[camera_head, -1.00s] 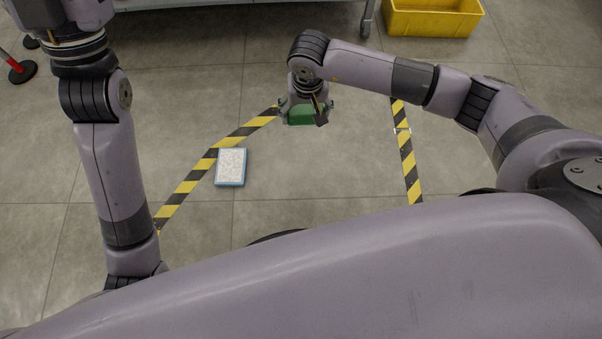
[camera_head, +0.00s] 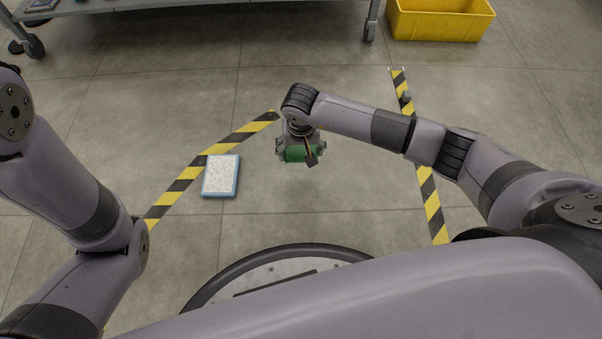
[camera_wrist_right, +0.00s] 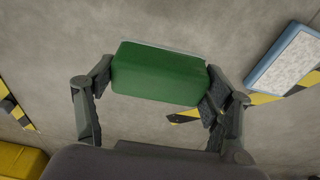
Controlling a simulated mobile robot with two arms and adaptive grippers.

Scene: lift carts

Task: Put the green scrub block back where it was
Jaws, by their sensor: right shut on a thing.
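The green scrub block (camera_head: 296,154) is held in my right gripper (camera_head: 299,150), above the grey floor. In the right wrist view the green block (camera_wrist_right: 158,74) sits between the two fingers of the right gripper (camera_wrist_right: 155,84), with a finger pressed against each end. A thin pale edge shows along its far side. My left arm comes in at the left of the head view, but its gripper is not in the picture.
A blue-edged pad with a white speckled top (camera_head: 220,176) lies on the floor beside the left yellow-black tape (camera_head: 187,176). Another tape strip (camera_head: 429,191) runs at the right. A yellow bin (camera_head: 440,20) and a wheeled cart (camera_head: 200,5) stand at the back.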

